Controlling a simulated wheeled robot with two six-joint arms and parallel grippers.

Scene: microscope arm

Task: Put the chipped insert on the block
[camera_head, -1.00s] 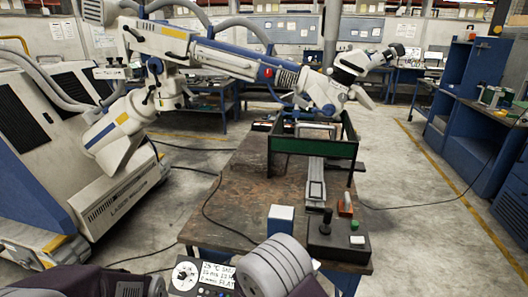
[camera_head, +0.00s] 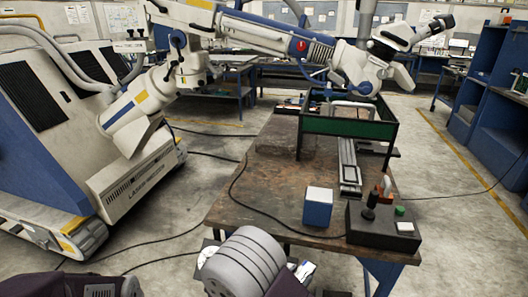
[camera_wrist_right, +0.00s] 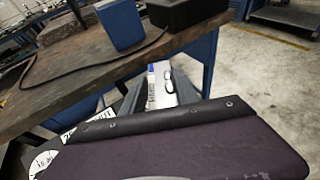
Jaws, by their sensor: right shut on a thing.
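The block (camera_head: 318,207), blue with a white top, stands on the worn table near its front edge. It also shows at the top of the wrist view (camera_wrist_right: 120,22). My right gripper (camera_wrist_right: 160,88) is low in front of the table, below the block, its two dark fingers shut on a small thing. I cannot make out that thing or say for certain that it is the chipped insert. In the head view my grey wrist hides most of the gripper. My left gripper is out of view.
A black control box (camera_head: 382,228) with a knob and buttons stands right of the block. A green-walled frame (camera_head: 348,127) is farther back on the table (camera_head: 265,195). A black cable crosses the tabletop. A dial (camera_wrist_right: 43,162) and a written card lie below the table edge.

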